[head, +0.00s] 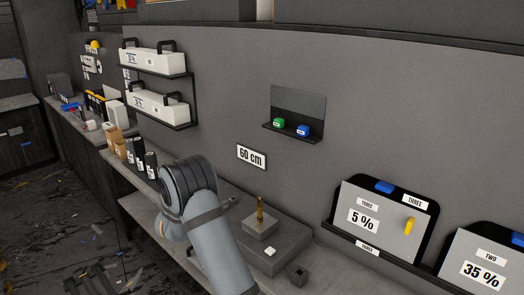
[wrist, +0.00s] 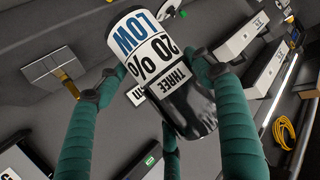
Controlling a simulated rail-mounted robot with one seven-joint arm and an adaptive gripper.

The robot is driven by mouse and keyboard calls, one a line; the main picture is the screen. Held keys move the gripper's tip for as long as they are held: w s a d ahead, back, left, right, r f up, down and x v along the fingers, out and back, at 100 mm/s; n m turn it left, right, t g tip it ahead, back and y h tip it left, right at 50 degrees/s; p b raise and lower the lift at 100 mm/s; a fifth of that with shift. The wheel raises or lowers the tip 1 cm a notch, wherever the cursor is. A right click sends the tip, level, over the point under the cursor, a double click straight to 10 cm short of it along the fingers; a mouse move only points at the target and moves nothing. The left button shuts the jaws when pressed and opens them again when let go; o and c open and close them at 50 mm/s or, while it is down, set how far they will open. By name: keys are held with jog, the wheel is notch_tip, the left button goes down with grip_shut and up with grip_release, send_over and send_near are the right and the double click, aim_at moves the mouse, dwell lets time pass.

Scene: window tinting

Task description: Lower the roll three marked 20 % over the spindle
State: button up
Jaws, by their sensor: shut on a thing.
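The roll (wrist: 193,110) is a black cylinder with a white label reading THREE, 20 % and LOW. In the wrist view my gripper (wrist: 154,67) is shut on it, with green fingers on both sides. In the head view my arm hides the gripper and the roll. The spindle (head: 260,212) is an upright brass-coloured post on a small grey block, just right of my arm. A gold post on a grey plate, seemingly the same spindle (wrist: 68,85), shows at the left of the wrist view. The roll is apart from it.
Several black rolls (head: 150,165) stand on the bench at left. A small white block (head: 270,252) and a dark open cube (head: 298,275) are near the spindle. A 60 cm sign (head: 251,157) and a small shelf (head: 293,133) are on the wall. Panels marked 5 % (head: 385,240) and 35 % (head: 458,258) stand at right.

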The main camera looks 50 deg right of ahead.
jog(key=s+d+r+m+g+h+p, duration=0.1)
jog(key=s+d+r+m+g+p, duration=0.1)
jog(key=s+d, duration=0.4)
jog(key=s+d+r+m+g+h+p, duration=0.1)
jog(key=s+d+r+m+g+p, duration=0.2)
jog(key=d, duration=1.1)
jog(key=s+r+p, duration=0.2)
jog(key=s+r, duration=0.1)
jog(key=s, duration=0.1)
jog(key=shift+s+r+h, duration=0.15)
jog(key=shift+r+h, duration=0.15)
jog(key=shift+a+f+b, duration=0.1)
jog(key=shift+b, duration=0.25)
notch_tip(320, 180, down, 16)
jog(key=b, duration=1.5)
jog(key=shift+f+b, duration=0.15)
jog(key=shift+b, duration=0.25)
jog(key=shift+f, duration=0.2)
jog(key=o, duration=1.4)
